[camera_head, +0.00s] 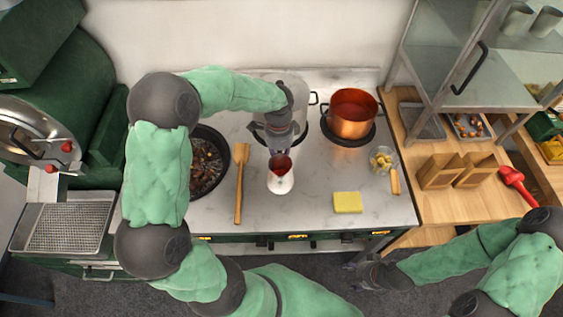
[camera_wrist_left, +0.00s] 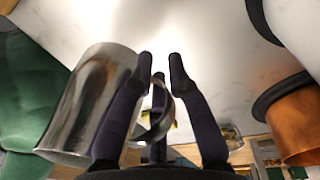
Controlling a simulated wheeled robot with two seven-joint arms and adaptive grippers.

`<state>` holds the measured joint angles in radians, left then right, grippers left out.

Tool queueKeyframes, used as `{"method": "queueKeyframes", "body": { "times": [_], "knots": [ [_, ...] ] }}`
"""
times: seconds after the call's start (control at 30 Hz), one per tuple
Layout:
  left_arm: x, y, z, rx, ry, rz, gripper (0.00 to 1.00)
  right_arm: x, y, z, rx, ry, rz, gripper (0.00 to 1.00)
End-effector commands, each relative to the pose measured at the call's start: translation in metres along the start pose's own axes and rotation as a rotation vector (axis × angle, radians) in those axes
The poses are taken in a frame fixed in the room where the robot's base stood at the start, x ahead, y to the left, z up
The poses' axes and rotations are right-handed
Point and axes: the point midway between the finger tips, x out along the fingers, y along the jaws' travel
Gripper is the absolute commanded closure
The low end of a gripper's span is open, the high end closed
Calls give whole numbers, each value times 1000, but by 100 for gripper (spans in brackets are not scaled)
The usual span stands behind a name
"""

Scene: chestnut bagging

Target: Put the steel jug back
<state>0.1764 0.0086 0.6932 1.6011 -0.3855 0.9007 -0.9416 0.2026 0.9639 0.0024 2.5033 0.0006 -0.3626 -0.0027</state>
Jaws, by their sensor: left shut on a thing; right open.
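The steel jug (camera_head: 283,184) shows in the head view in front of my left gripper (camera_head: 280,145), with a reddish inside at its mouth. In the left wrist view the shiny jug (camera_wrist_left: 88,105) is at the left, and my left gripper (camera_wrist_left: 160,75) is shut on its curved handle. The jug is over the marble counter (camera_head: 215,205); I cannot tell whether it touches it. My right gripper (camera_head: 360,268) is open and empty, low in front of the counter's edge.
A copper pot (camera_head: 351,122) stands on a burner at right, beside a pale steel pot (camera_head: 297,88) partly behind my left arm. A wooden spatula (camera_head: 239,190), a dark pan of chestnuts (camera_head: 207,165) and a yellow sponge (camera_head: 347,202) are around. Bare marble lies between jug and sponge.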

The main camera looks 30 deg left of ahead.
Motion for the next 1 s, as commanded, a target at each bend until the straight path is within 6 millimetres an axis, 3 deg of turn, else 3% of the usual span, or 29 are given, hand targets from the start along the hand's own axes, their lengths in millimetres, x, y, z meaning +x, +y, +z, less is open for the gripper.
{"method": "queueKeyframes", "body": {
  "times": [0.37, 0.6, 1.0],
  "knots": [
    [21, -20, -5, -1, 0, 0, 100, 6, 2, 0, 0, 0, 0, 37],
    [51, -26, -5, 0, -1, -1, 100, 12, 4, -1, 0, 0, 0, 37],
    [55, -26, -5, 0, 0, -2, 100, 13, 5, -1, 0, 0, 0, 37]
  ]
}}
